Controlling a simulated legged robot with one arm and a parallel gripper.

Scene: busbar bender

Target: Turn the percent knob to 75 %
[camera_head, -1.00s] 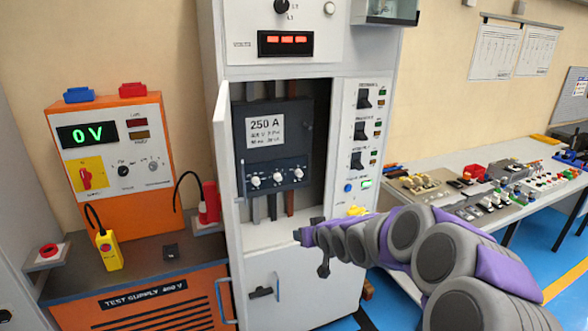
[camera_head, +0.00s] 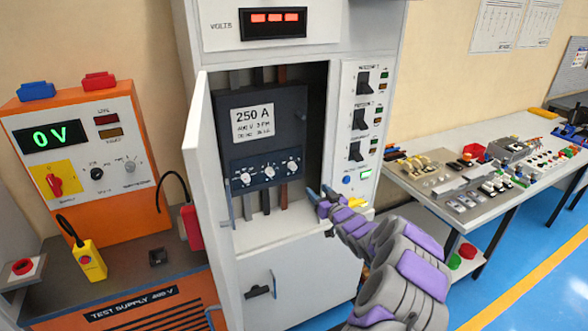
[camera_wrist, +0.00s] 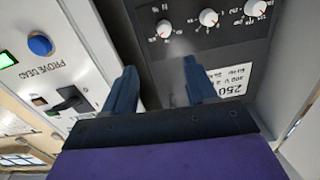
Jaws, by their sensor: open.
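Three white knobs sit in a row on the 250 A breaker (camera_head: 268,140) in the open cabinet: a left knob (camera_head: 245,178), a middle knob (camera_head: 269,172) and a right knob (camera_head: 292,166). They also show at the top of the wrist view as the near knob (camera_wrist: 164,29), the middle knob (camera_wrist: 209,18) and the far knob (camera_wrist: 256,8). I cannot read which is the percent knob or its setting. My gripper (camera_head: 320,193) is open and empty, to the right of and below the knobs; its fingers (camera_wrist: 159,72) point toward the breaker, apart from the knobs.
The cabinet door (camera_head: 208,165) stands open on the left. A side panel has black switches (camera_head: 359,120) and a blue button (camera_head: 346,180). An orange test supply (camera_head: 110,200) with its own knobs stands left. A workbench (camera_head: 420,195) with parts stands right.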

